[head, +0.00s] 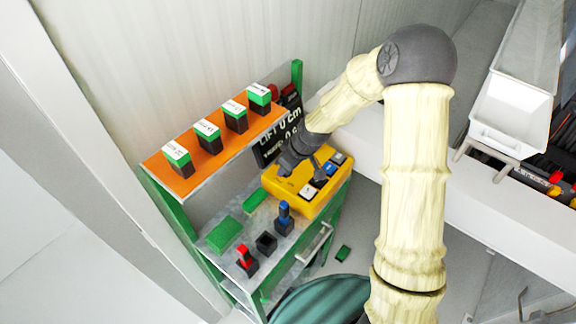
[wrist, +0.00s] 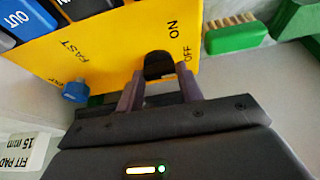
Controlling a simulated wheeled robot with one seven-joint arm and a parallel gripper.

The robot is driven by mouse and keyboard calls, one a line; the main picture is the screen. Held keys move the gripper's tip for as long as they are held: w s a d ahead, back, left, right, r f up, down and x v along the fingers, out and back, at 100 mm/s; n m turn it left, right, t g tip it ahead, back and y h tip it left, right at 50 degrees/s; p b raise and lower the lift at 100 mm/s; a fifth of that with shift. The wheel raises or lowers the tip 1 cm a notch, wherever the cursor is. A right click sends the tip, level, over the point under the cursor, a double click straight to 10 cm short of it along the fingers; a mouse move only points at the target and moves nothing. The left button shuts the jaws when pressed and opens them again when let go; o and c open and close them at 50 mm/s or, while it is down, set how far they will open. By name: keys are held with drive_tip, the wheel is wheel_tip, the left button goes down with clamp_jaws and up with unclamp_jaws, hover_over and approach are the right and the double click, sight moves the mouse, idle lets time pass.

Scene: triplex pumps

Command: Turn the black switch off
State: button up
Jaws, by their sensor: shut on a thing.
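The yellow control box (head: 281,184) stands on the bench, and its yellow face (wrist: 115,45) fills the upper left of the wrist view. The black switch (wrist: 158,62) sits near the box's edge beside the printed words ON and OFF. My gripper (wrist: 158,82) has its two fingers on either side of the black switch and is shut on it. In the head view my gripper (head: 290,163) reaches down over the left part of the box, and the switch is hidden there. I cannot tell which way the switch is set.
Blue, black and white buttons (head: 328,170) and a blue knob (wrist: 76,92) are on the same box. A green brush (wrist: 237,36) lies beside it. Green blocks (head: 224,235) and red and blue upright tools (head: 284,215) stand on the bench. An orange shelf (head: 213,150) holds several labelled boxes.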

drive_tip(key=shift+w+r, duration=0.1)
drive_tip(key=o, duration=0.7)
drive_tip(key=v, duration=1.7)
drive_tip(key=shift+d, duration=0.15)
drive_tip(key=s+d+f+m+h, duration=0.3)
drive_tip(key=s+d+m, duration=0.7)
drive_tip(key=s, duration=0.4)
drive_tip(key=shift+s+d+f, duration=0.2)
drive_tip(key=shift+s+f, duration=0.05)
drive_tip(key=shift+f, duration=0.5)
